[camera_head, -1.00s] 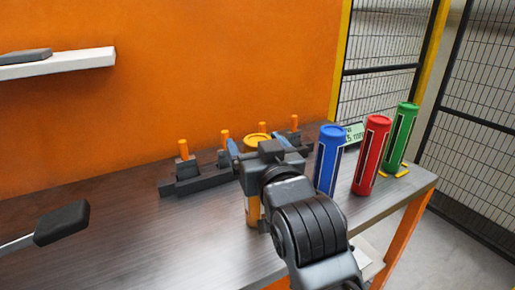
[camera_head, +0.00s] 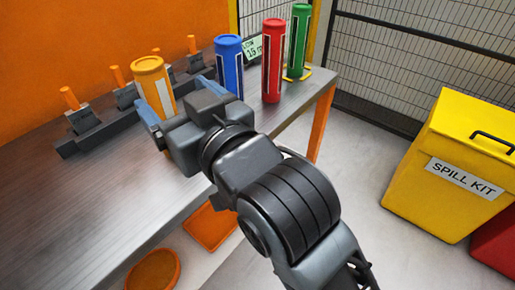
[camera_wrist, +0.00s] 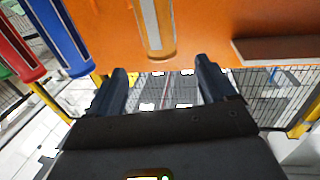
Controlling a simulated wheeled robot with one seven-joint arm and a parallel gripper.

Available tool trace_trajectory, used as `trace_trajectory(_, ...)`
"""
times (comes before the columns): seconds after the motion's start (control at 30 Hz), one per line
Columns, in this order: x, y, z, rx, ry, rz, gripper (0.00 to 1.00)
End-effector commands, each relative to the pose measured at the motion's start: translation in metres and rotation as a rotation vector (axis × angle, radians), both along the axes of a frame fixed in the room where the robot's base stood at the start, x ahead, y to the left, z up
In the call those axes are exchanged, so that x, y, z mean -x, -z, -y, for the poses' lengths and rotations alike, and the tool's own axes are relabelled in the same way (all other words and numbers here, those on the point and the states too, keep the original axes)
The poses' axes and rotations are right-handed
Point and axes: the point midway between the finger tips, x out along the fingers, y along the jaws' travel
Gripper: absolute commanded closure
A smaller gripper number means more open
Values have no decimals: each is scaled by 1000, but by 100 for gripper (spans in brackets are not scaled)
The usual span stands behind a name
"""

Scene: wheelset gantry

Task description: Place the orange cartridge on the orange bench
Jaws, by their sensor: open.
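The orange cartridge (camera_head: 153,85), with a white stripe, is upright at the bench (camera_head: 60,215), a dark top with orange legs. Its lower part is hidden behind my gripper (camera_head: 178,103), so I cannot see its base there. My gripper is open, its blue-grey fingers spread on the near side of the cartridge. In the wrist view the cartridge (camera_wrist: 157,28) shows beyond the fingertips, centred between them, with a gap between it and my gripper (camera_wrist: 160,72).
Blue (camera_head: 229,65), red (camera_head: 273,62) and green (camera_head: 299,40) cartridges stand right of the orange one. A dark rack with orange pegs (camera_head: 83,122) lies behind. The bench's left front is clear. A yellow spill kit bin (camera_head: 455,165) stands on the floor at right.

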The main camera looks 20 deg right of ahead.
Motion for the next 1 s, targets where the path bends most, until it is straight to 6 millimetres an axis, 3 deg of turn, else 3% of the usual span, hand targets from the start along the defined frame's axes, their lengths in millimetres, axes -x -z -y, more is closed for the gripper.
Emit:
trace_trajectory(0.2, 2, 5, 3, 2, 4, -4, 16)
trace_trajectory(0.37, 18, 39, 27, 7, 32, -31, 16)
trace_trajectory(0.5, 50, 84, 62, 15, 76, -65, 16)
trace_trajectory(0.7, 108, 134, 111, 23, 145, -111, 16)
trace_trajectory(1.0, 212, 175, 170, 35, 251, -179, 16)
